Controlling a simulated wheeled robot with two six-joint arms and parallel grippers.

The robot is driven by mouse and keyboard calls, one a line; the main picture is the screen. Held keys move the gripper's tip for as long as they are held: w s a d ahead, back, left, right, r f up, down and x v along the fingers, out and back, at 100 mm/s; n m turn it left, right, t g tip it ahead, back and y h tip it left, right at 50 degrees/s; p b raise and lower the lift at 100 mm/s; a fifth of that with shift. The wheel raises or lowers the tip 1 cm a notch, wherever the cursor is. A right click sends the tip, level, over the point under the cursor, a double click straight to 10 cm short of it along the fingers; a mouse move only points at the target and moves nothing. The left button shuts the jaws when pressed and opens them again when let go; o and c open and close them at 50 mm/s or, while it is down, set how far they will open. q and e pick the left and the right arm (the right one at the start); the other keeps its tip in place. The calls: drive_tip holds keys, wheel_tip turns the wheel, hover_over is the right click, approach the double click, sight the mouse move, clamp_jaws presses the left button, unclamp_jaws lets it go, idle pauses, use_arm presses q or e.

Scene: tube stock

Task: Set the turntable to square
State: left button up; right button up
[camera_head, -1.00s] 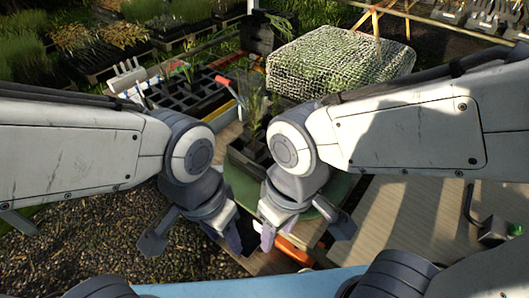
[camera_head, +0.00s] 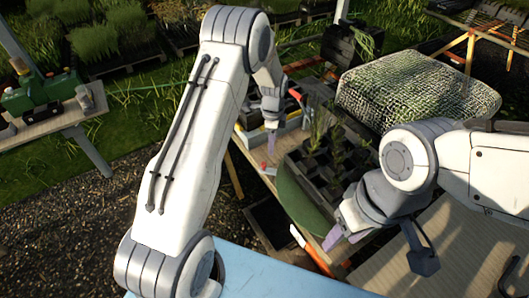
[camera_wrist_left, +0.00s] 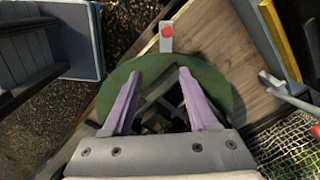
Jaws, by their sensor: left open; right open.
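The turntable is a green disc (camera_head: 293,195) on a wooden bench, with a black plant tray (camera_head: 322,165) on it. The tray hides much of the disc. The tray's edges look oblique to the bench edge; its exact angle is unclear. In the left wrist view, the green disc (camera_wrist_left: 216,88) shows behind my left gripper (camera_wrist_left: 160,70), whose two purple fingers are apart and empty. In the head view my left gripper (camera_head: 271,142) is above the bench, left of the tray. My right gripper (camera_head: 345,238) is open near the disc's front edge.
A grey plate with a red button (camera_wrist_left: 167,33) lies beside the disc. A net-covered block (camera_head: 415,90) stands behind the tray at right. A side table with a green machine (camera_head: 42,92) is at far left.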

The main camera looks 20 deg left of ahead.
sight(264, 163)
use_arm(q)
drive_tip(key=shift+m, duration=0.5)
drive_tip(key=a+f+p, duration=0.1)
drive_tip(key=f, duration=0.3)
drive_tip(key=a+f+p, duration=0.1)
drive_tip(key=f, duration=0.4)
drive_tip(key=w+a+f+p, duration=0.1)
drive_tip(key=f+p, duration=0.1)
drive_tip(key=f, duration=0.2)
drive_tip(key=shift+a+f, duration=0.15)
drive_tip(key=shift+a, duration=0.1)
clamp_jaws()
idle(0.5)
